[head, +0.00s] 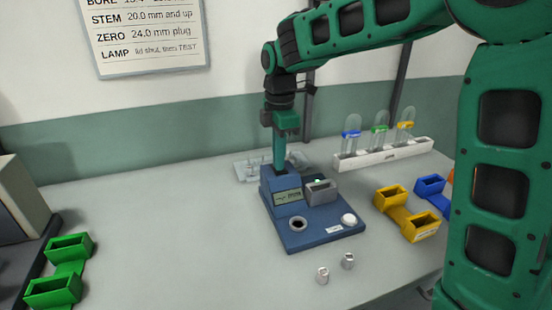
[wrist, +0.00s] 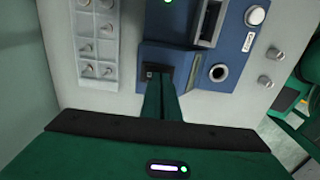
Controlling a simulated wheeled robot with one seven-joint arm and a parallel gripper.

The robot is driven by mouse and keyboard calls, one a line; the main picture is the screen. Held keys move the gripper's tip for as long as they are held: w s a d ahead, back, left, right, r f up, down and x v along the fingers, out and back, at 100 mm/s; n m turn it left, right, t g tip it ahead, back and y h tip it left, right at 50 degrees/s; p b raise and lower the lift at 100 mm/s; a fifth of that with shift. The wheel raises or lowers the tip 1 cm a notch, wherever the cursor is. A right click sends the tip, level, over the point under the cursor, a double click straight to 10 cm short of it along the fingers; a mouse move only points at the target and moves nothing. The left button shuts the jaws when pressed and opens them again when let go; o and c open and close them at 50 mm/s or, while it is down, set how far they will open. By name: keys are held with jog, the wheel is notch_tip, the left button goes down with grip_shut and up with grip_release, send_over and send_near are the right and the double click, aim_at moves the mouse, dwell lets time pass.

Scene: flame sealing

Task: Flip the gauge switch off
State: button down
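The blue gauge (head: 312,232) stands on the table, with a small display (head: 288,197) on its raised left block. In the wrist view the gauge (wrist: 232,50) shows from above, with a black switch (wrist: 157,72) at its near edge. My gripper (head: 279,168) points down at the back of the raised block. In the wrist view my gripper's fingertips (wrist: 162,94) are together, right at the switch, and partly hide it. Nothing shows between them. I cannot tell whether they touch the switch or which way it is set. A green light (wrist: 168,2) glows at the top edge.
A pale plate with several pegs (wrist: 96,45) lies beside the gauge. Two metal plugs (head: 323,275) (head: 347,261) stand in front. A white tube rack (head: 385,154), yellow bins (head: 405,215) and a blue bin (head: 430,187) are right. Green bins (head: 65,270) are left; the table between is clear.

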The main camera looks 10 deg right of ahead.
notch_tip(320, 180, up, 14)
jog(key=shift+s, duration=0.15)
jog(key=shift+d+f, duration=0.1)
dwell(0.3)
